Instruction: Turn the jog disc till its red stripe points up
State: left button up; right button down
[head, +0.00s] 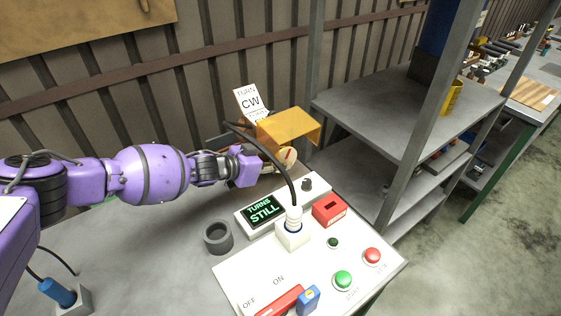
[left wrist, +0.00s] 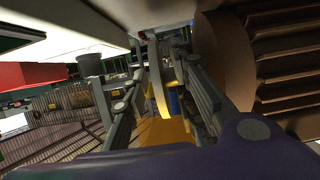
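The jog disc (head: 288,157) is a small cream disc under an orange guard, partly hidden by a black cable. A short red mark shows on its face, tilted up and to the right. My left gripper (head: 254,168) reaches in from the left, beside the disc; its fingertips are hard to make out there. In the left wrist view, the disc (left wrist: 158,85) appears nearly edge-on between the two spread fingers of my left gripper (left wrist: 160,75). A gap shows beside the disc, and I cannot tell whether either finger touches it. My right gripper is not in view.
The orange guard (head: 290,128) overhangs the disc. A card (head: 250,101) reads "TURN CW". A display (head: 263,210) reads "TURNS STILL". A black cable (head: 268,155) arches in front of the disc to a white socket (head: 292,235).

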pick_arm(q)
jog(key=shift+w+d, duration=0.2)
jog(key=c, duration=0.6)
jog(key=shift+f, duration=0.1)
grip_shut()
jog(key=shift+s+f, duration=0.1)
jog(key=shift+f, duration=0.05)
jog(key=shift+f+t+h+b, duration=0.4)
jog(key=shift+h+b, duration=0.1)
jog(key=shift+b, duration=0.1)
jog(key=shift+s, duration=0.1)
jog(key=shift+t+h+b, duration=0.3)
jog(key=shift+h+b, duration=0.2)
jog(key=shift+r, duration=0.35)
jog(key=o, duration=0.6)
grip_release()
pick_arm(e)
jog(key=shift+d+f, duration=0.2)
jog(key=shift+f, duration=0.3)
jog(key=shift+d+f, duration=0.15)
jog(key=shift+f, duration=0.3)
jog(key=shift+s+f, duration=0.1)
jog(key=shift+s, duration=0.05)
